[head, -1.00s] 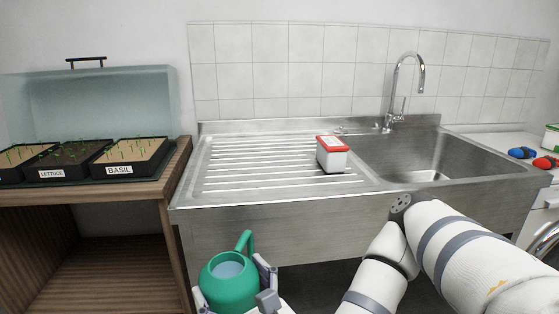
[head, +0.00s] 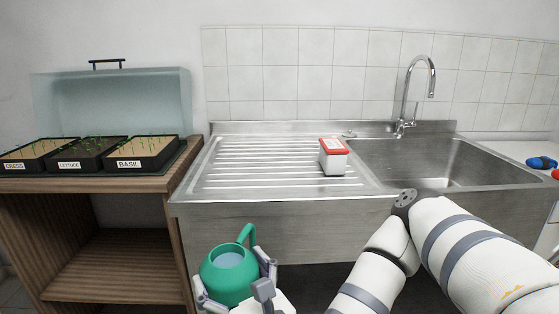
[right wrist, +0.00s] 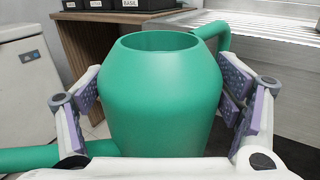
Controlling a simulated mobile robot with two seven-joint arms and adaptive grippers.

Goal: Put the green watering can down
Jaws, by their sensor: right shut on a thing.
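The green watering can (head: 228,277) is upright at the bottom of the head view, in front of the sink unit, with water visible through its open top. My right gripper (head: 238,290) is shut on the can's body and holds it in the air, below the level of the drainboard. In the right wrist view the can (right wrist: 160,95) fills the middle, with the gripper's pads (right wrist: 162,100) on either side of it. The can's underside is hidden. My left gripper is not in view.
The ridged drainboard (head: 255,165) holds a white box with a red lid (head: 333,157). The sink basin (head: 440,163) and tap (head: 405,97) are to its right. Left, a wooden bench (head: 60,187) carries labelled seedling trays (head: 88,152) and a clear cover (head: 110,100).

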